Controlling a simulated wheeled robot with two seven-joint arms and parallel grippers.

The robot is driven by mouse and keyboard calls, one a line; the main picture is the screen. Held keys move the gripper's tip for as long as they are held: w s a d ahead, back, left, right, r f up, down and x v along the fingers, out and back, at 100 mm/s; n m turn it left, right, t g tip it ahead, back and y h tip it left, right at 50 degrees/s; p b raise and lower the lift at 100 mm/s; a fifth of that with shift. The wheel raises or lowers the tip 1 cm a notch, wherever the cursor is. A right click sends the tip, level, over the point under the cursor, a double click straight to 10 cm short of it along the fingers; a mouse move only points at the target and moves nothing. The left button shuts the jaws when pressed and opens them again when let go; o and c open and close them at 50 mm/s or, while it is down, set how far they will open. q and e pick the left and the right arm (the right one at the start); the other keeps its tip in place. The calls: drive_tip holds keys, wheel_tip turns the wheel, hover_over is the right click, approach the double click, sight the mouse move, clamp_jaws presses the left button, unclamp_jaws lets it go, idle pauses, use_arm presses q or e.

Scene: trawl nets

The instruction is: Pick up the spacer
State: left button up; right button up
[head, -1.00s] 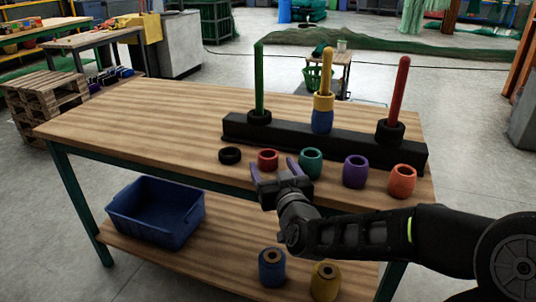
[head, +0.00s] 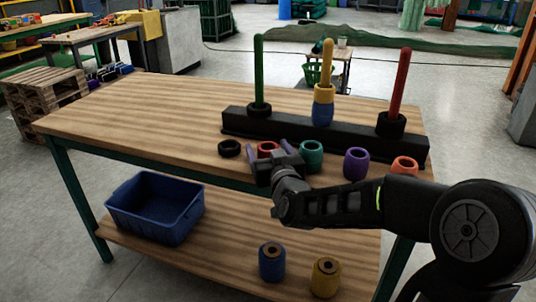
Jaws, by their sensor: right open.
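Several spacers stand in a row on the wooden table (head: 130,115): a low black ring (head: 229,148), a red spacer (head: 267,146), a teal one (head: 311,153), a purple one (head: 356,162) and an orange one (head: 404,163). My right gripper (head: 267,149) is open, its purple fingers pointing away from me at either side of the red spacer. The gripper body hides the red spacer's lower part, and I cannot tell if the fingers touch it. My arm hides the orange spacer's lower part. My left gripper is out of view.
Behind the row, a black base (head: 290,134) carries a green peg (head: 259,72), a yellow peg with yellow and blue spacers (head: 323,104), and a red peg (head: 399,82). The lower shelf holds a blue bin (head: 155,208), a blue spool (head: 271,262) and a yellow spool (head: 326,277).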

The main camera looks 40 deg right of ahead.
idle(0.4)
drive_tip(key=c, duration=1.4)
drive_tip(key=shift+c, duration=0.2)
drive_tip(key=shift+r, duration=0.1)
wheel_tip(320, 180, up, 10)
drive_tip(key=p, duration=0.4)
drive_tip(key=shift+p, duration=0.35)
